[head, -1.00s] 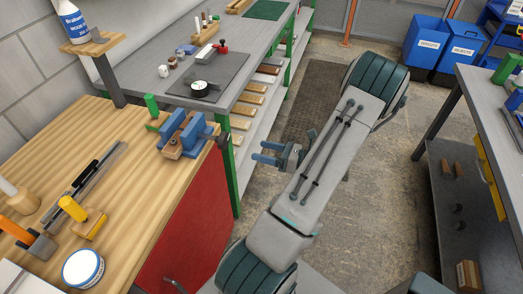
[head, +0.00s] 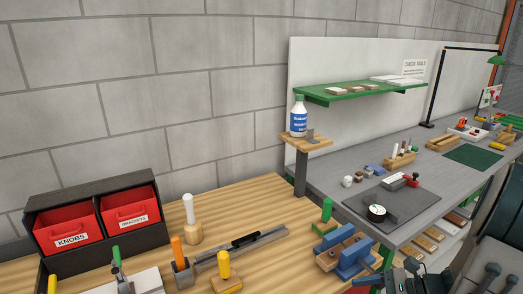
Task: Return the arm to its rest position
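My arm (head: 485,268) shows only in part at the lower right corner of the head view, grey with dark rods and a dark green joint. My gripper (head: 398,274) is at the bottom edge, just right of the blue vise (head: 347,254) and beyond the bench's right end. It is partly cut off by the frame, and its fingers are too unclear to tell open from shut. I see nothing held in it.
The wooden bench (head: 262,193) carries red bins (head: 130,218), a white-handled tool (head: 189,210), a yellow-handled block (head: 224,272) and the vise. A grey table (head: 330,180) with a dial gauge (head: 377,212) adjoins it. A bottle (head: 298,118) stands on a raised wooden shelf.

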